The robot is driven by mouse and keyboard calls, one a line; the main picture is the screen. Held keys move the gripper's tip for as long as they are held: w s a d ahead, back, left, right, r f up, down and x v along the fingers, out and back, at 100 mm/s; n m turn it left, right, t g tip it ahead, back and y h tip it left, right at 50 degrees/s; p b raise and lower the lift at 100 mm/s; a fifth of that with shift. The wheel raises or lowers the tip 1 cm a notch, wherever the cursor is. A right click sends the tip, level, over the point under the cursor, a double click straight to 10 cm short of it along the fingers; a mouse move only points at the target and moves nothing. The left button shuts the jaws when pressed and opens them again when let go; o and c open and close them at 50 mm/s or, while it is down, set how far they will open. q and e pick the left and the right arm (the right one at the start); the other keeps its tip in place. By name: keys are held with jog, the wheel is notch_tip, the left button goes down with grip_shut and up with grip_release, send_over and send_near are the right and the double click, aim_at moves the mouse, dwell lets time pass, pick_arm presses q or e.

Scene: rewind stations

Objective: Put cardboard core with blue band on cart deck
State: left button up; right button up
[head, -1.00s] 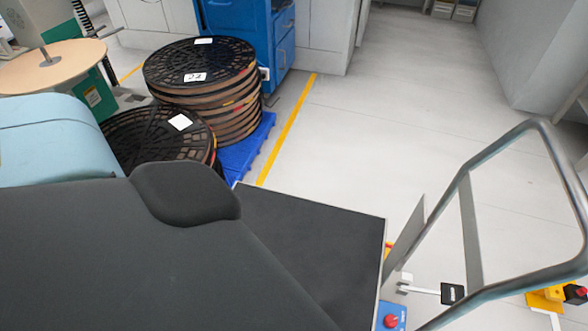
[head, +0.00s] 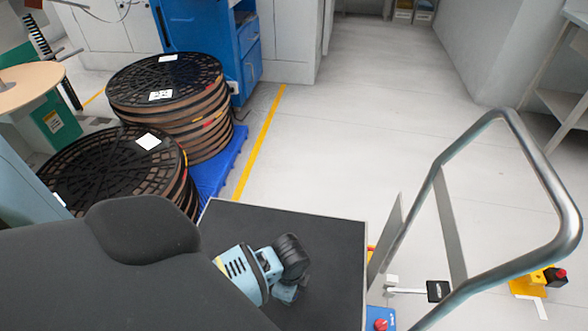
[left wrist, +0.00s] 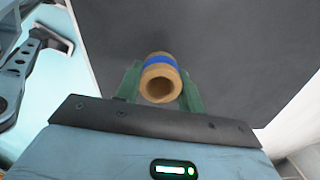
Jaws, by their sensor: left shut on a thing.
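The cardboard core (left wrist: 159,84) with a blue band (left wrist: 160,62) shows in the left wrist view, its open end facing the camera. My left gripper (left wrist: 160,90) is shut on it, with a green finger on each side. The dark cart deck (left wrist: 225,45) lies beyond the core; I cannot tell whether they touch. In the head view my left wrist (head: 262,272) is over the bare dark deck (head: 325,240) of the cart; the core and fingers are hidden there. My right gripper is not in view.
The cart's metal handle (head: 555,180) rises at the right of the deck. Black reels (head: 165,80) are stacked on a blue pallet (head: 222,165) beyond the deck on the left. The floor (head: 370,110) beyond the deck is clear.

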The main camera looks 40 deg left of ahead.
pick_arm(q)
jog(key=shift+w+a, duration=0.25)
jog(key=shift+w, duration=0.45)
jog(key=f, duration=0.1)
jog(key=f+b, duration=0.1)
jog(key=f, duration=0.1)
jog(key=shift+w+a+f, duration=0.1)
jog(key=shift+w+a, duration=0.05)
jog(key=shift+w, duration=0.15)
jog(key=shift+f+b, duration=0.25)
jog(key=shift+b, duration=0.05)
jog(key=shift+f, duration=0.15)
jog(key=o, duration=0.9)
jog(key=shift+o, duration=0.2)
